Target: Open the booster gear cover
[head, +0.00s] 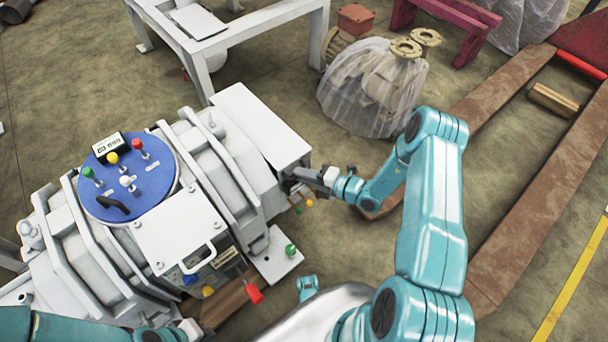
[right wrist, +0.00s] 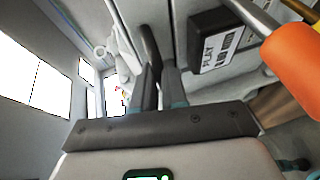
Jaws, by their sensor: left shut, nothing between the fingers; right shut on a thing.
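A pale grey screw vacuum machine (head: 95,240) fills the left of the head view. A white box-shaped cover (head: 250,125), which I take as the booster gear cover, sits at its right end. My right gripper (head: 292,180) is at the near end of this cover, shut on a part of it. The held part is mostly hidden. In the right wrist view its dark fingers (right wrist: 160,70) are close together against pale surfaces. My left gripper (head: 188,330) is at the bottom edge of the head view, mostly cut off, shut and empty.
A blue round panel (head: 125,178) with coloured knobs and a white plate with a handle (head: 180,232) are on the machine. A red knob (head: 254,294) sticks out below. A wrapped bundle (head: 375,90) stands beyond my right arm. A black label plate (right wrist: 215,40) and orange knob (right wrist: 290,55) are near the fingers.

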